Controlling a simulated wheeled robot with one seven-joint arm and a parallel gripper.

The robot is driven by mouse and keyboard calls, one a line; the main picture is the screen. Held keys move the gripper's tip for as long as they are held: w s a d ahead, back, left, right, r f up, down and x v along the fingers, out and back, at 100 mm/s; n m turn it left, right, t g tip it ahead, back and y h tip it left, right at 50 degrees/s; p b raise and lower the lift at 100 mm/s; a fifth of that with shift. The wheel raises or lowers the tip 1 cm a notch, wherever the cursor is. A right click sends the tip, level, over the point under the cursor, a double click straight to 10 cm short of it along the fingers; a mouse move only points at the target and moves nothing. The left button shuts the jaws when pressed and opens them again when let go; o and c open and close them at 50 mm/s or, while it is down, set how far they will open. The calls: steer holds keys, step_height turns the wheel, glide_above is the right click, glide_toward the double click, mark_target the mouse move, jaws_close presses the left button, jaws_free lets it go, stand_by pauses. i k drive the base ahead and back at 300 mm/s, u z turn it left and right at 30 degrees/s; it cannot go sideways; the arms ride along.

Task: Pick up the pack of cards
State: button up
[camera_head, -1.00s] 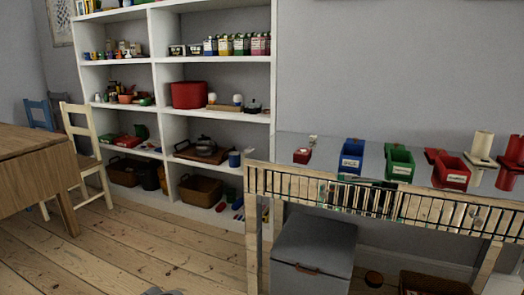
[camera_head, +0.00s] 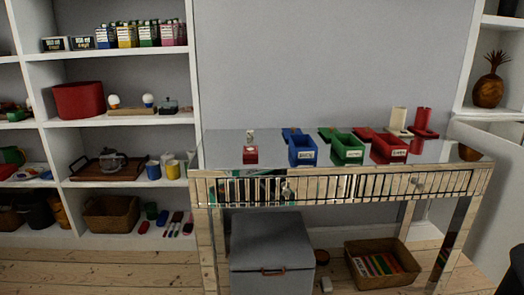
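A small red box with a pale label (camera_head: 250,155) lies on the left part of the mirrored table's top. It may be the pack of cards, but it is too small to tell. A small pale upright thing (camera_head: 250,137) stands just behind it. Several small boxed items (camera_head: 125,36) stand on a high shelf at the left; I cannot tell whether any is a pack of cards. My gripper is not in view.
The mirrored table (camera_head: 450,163) holds a blue bin (camera_head: 302,151), a green bin (camera_head: 347,150) and a red bin (camera_head: 389,150). Beneath are a grey box (camera_head: 270,245) and a wicker basket (camera_head: 383,280). A white shelf (camera_head: 110,123) stands left. Floor (camera_head: 120,270) is clear at front left.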

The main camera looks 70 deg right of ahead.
mark_target(250, 152)
steer(key=z, duration=0.7)
steer(key=i, duration=0.65)
steer(key=z, duration=0.75)
